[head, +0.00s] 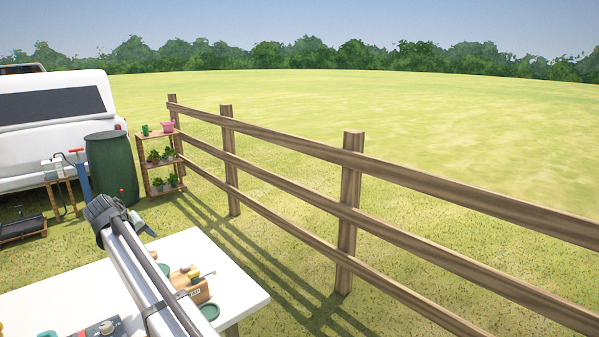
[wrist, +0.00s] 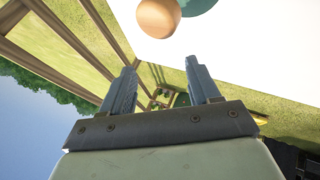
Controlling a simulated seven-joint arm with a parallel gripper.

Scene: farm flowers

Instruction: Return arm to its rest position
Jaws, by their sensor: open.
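My gripper (wrist: 165,75) shows in the wrist view with its two grey fingers apart and nothing between them. The fingers point toward the fence, the grass and a shelf with plants beyond the tabletop edge. In the head view my arm reaches up and left from the bottom over the white table (head: 245,298).
A wooden box with tools (head: 197,291) and a green dish (head: 209,311) lie on the table beside my arm. A round brown thing (wrist: 158,17) is on the tabletop. A wooden fence (head: 349,205), green barrel (head: 113,167) and plant shelf (head: 158,163) stand beyond.

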